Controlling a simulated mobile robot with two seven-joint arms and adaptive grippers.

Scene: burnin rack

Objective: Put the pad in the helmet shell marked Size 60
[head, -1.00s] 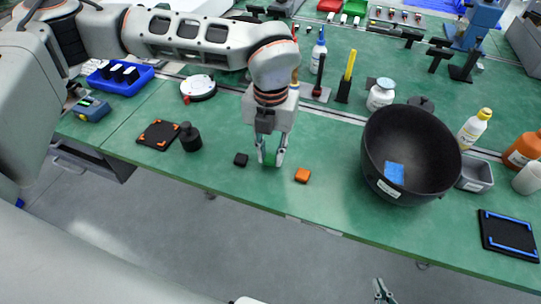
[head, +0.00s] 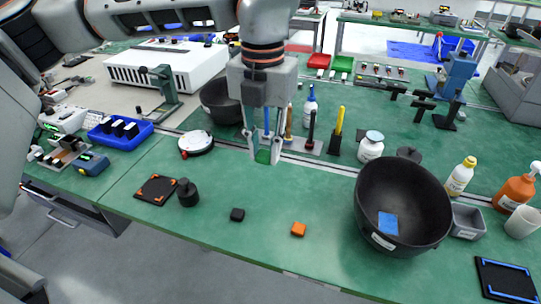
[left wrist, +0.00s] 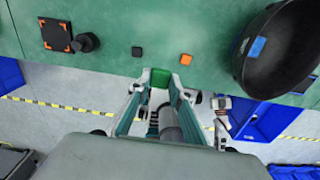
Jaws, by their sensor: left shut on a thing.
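My left gripper (head: 264,158) is shut on a small green pad (head: 263,156) and holds it up above the green bench. The pad also shows between the fingertips in the left wrist view (left wrist: 159,98). A large black helmet shell (head: 402,195) stands open side up at the right of the bench, with a blue pad (head: 388,223) inside and a white label (head: 383,241) too small to read. A second dark shell (head: 221,100) stands farther back, partly behind my left arm. A black pad (head: 237,214) and an orange pad (head: 298,229) lie near the front edge. My right gripper is out of view.
Bottles (head: 461,176), a white jar (head: 371,147) and a grey bin (head: 467,221) stand around the large shell. Upright tools (head: 336,132) stand behind my gripper. A black weight (head: 187,192) is at left. The front middle of the bench is mostly clear.

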